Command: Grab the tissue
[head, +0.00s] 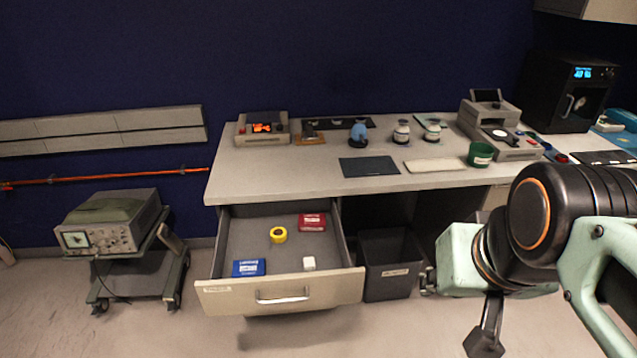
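An open desk drawer (240,291) holds several small things. A blue packet (248,267) lies at its front left, and a red packet (312,222) lies at its back right. A small white block-like item (309,263) sits at the front right, and a yellow ring-shaped roll (278,234) is near the middle. Which of these is the tissue I cannot tell; the labels are too small to read. My gripper (486,340) shows partly at the lower right, well to the right of the drawer and apart from it. Its fingers are not clear enough to show their state.
The desk (290,174) carries instruments, jars, a green cup (481,154) and a dark mat (369,166). A dark bin (388,268) stands just right of the drawer. A cart (139,264) with an oscilloscope stands left. Floor in front is clear.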

